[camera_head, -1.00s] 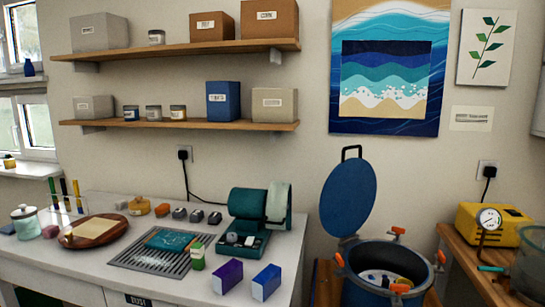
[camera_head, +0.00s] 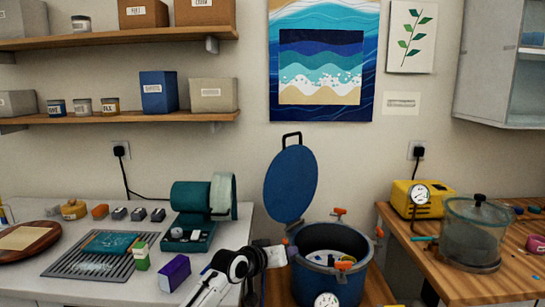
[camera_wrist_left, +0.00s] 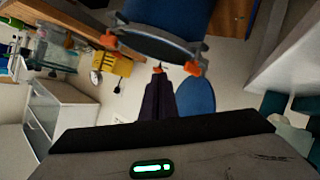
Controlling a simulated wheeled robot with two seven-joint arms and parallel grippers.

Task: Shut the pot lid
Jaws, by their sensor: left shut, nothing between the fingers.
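The pot (camera_head: 334,282) is dark blue with orange clamps and stands at the lower middle of the head view. Its round blue lid (camera_head: 291,186) stands open, tilted up at the pot's back left, with a black handle on its top edge. Several small things lie inside the pot. My left gripper (camera_head: 286,254) is shut and empty, at the pot's left rim and below the lid; I cannot tell whether it touches the rim. In the left wrist view, its dark fingers (camera_wrist_left: 159,76) show between the pot (camera_wrist_left: 165,38) and the lid (camera_wrist_left: 198,98). My right gripper is out of view.
A wooden bench at the right holds a yellow pump (camera_head: 422,199) with a gauge and a glass chamber (camera_head: 471,233). The white table at the left holds a green machine (camera_head: 192,197), a purple box (camera_head: 174,272) and a drying rack (camera_head: 83,265).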

